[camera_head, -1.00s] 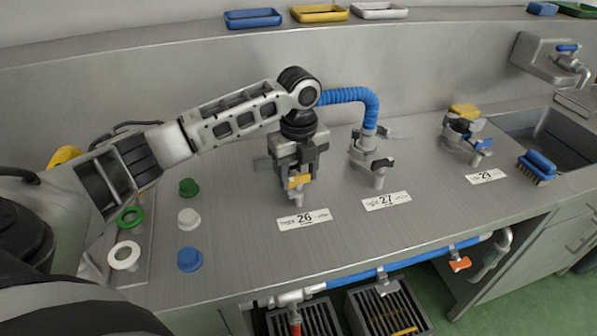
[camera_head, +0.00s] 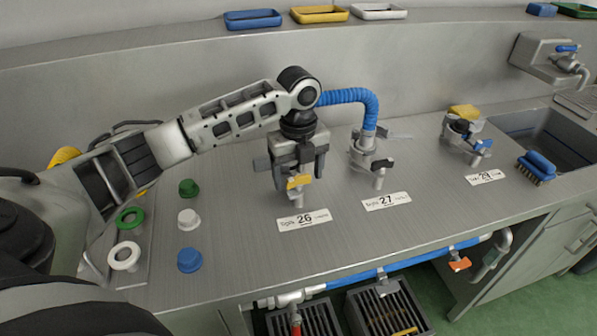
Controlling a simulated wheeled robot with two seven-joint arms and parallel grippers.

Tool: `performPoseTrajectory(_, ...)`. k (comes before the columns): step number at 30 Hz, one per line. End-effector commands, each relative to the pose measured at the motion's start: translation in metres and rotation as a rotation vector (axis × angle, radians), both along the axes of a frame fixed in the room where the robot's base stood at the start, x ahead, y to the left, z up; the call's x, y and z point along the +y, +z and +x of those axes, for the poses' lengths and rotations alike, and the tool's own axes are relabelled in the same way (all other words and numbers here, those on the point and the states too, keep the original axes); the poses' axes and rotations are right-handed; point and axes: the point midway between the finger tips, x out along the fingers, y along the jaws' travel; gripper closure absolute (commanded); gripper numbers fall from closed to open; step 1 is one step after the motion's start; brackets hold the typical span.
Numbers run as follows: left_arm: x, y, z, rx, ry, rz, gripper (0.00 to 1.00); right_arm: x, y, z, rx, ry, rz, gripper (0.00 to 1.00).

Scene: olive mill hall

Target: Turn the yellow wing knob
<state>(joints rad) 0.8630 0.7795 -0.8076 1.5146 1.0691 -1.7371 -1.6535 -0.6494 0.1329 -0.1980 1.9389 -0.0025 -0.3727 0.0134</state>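The yellow wing knob (camera_head: 299,182) sits on the front of the metal fitting behind the label marked 26. My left gripper (camera_head: 299,168) points down over this fitting from above. Its dark fingers stand apart on either side of the fitting, just behind the knob in the picture. The gripper looks open, and I see no finger closed on the knob. The fitting's upper part is hidden by the gripper. My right gripper is not in view.
Farther right are a fitting with a yellow top (camera_head: 464,112), a blue brush (camera_head: 538,166) and a sink. Green, white and blue caps (camera_head: 190,259) stand left.

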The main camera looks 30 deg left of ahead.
Motion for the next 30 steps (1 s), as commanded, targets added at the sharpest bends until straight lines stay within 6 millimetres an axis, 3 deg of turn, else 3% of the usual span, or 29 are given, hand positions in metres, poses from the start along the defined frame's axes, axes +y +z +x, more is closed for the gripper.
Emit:
performPoseTrajectory(8,0.0,0.014,0.0,-0.001,-0.001,-0.001,0.27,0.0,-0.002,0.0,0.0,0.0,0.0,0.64)
performPoseTrajectory(20,0.0,0.108,0.0,-0.004,-0.002,-0.001,0.27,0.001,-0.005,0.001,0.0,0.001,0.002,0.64)
performPoseTrajectory(24,0.001,0.14,0.0,-0.004,0.001,0.002,0.27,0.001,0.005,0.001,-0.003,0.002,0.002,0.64)
performPoseTrajectory(30,0.001,0.156,0.0,-0.002,0.001,0.001,0.27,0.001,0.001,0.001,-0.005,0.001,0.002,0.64)
